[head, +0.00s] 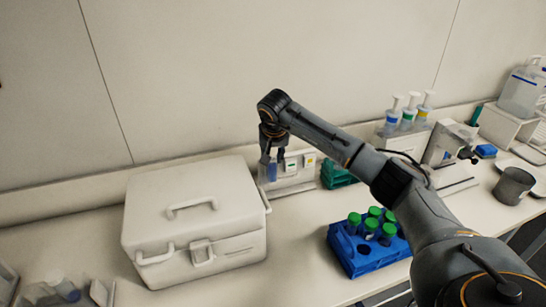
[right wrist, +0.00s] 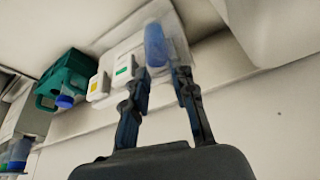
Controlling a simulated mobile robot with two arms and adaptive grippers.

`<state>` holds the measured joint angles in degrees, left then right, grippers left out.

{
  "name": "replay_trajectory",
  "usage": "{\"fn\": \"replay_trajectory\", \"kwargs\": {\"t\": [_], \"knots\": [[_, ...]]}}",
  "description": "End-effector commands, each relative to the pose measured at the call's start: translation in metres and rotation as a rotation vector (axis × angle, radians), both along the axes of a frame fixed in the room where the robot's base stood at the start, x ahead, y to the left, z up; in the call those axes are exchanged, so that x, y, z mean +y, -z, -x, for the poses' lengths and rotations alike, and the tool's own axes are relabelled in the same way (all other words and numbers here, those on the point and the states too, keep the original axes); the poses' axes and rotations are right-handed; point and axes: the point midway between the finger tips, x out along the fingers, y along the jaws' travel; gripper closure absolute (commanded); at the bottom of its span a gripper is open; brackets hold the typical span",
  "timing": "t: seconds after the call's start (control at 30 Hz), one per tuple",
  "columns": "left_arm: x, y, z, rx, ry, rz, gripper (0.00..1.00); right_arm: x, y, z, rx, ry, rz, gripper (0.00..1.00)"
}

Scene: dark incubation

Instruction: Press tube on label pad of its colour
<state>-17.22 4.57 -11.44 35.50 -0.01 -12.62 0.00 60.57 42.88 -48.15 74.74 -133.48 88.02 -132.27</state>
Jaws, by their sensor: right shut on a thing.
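My right gripper (head: 269,157) is at the label stand (head: 290,184) by the back wall, pointing down. It is shut on a blue tube (head: 271,172), which also shows between the fingertips in the right wrist view (right wrist: 155,45). The tube is in front of the left end of the stand; I cannot tell whether it touches it. A green-marked pad (head: 291,164) and a yellow-marked pad (head: 310,160) show to the right of the tube. Any pad behind the tube is hidden. My left gripper is not in view.
A large white cooler box (head: 195,225) stands close on the left. A blue rack (head: 365,262) with several green-capped tubes stands at the front right. A teal rack (head: 338,176) is right of the stand. Dropper bottles (head: 408,115) stand further right.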

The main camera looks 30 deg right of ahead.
Motion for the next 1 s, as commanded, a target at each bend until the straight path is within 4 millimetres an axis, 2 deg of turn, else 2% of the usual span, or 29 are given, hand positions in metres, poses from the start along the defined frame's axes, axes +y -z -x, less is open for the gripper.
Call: {"fn": "replay_trajectory", "kwargs": {"t": [0.47, 1.0], "knots": [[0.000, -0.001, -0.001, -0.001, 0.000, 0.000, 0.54, 0.000, -0.001, 0.001, -0.002, 0.000, 0.000, 1.00], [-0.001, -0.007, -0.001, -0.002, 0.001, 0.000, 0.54, 0.007, -0.001, 0.033, -0.001, -0.001, 0.002, 1.00]]}}
